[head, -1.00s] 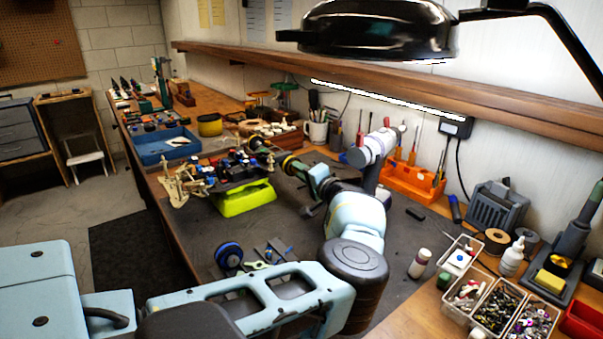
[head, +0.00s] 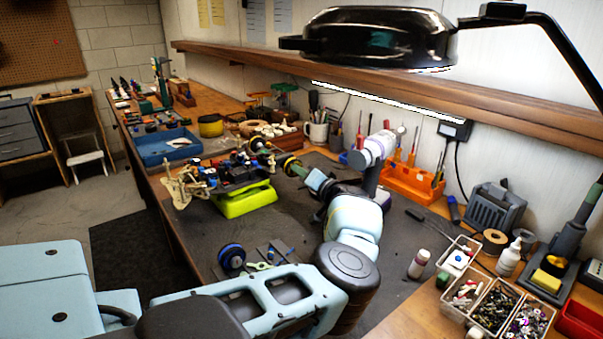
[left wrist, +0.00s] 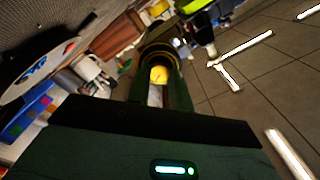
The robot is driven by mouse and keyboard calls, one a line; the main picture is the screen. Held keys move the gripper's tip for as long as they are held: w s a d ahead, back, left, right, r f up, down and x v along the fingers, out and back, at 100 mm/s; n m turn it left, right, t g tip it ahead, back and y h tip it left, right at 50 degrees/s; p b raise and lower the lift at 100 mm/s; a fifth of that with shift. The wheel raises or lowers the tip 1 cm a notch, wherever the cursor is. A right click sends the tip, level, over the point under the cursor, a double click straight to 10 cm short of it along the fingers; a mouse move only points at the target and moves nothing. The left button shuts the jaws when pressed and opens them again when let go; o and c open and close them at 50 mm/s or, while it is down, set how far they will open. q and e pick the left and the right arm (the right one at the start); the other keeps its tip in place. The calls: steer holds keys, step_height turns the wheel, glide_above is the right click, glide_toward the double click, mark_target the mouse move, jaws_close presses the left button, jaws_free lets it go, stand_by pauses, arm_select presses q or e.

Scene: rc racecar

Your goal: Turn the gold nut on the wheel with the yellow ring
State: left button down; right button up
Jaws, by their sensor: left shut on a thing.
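The racecar (head: 226,174) sits on a bright yellow-green stand (head: 244,203) on the dark bench mat. My left gripper (head: 279,160) is at the right side of the car, by the wheel there. In the left wrist view, my two dark green fingers (left wrist: 158,82) are closed around a round gold nut (left wrist: 158,74). A yellow ring (left wrist: 157,53) shows just beyond the fingertips, on the dark wheel, which is mostly hidden by the fingers. My right gripper is not in view.
A blue tray (head: 166,146) stands left of the car. An orange tool holder (head: 412,186) and a white mug (head: 317,133) stand at the back. Parts bins (head: 493,304) and a small bottle (head: 419,263) are at the right. A black lamp (head: 380,38) hangs above.

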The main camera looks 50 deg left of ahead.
arm_select(q)
steer(key=shift+n, duration=1)
steer(key=c, duration=1.3)
jaws_free()
steer(key=shift+o, duration=0.2)
steer(key=shift+s+d+p, duration=0.2)
steer(key=shift+d+p, duration=0.05)
steer(key=shift+d, duration=1.7)
steer(key=shift+s+d+p, duration=0.15)
steer(key=shift+d+p, duration=0.05)
steer(key=shift+d, duration=1.75)
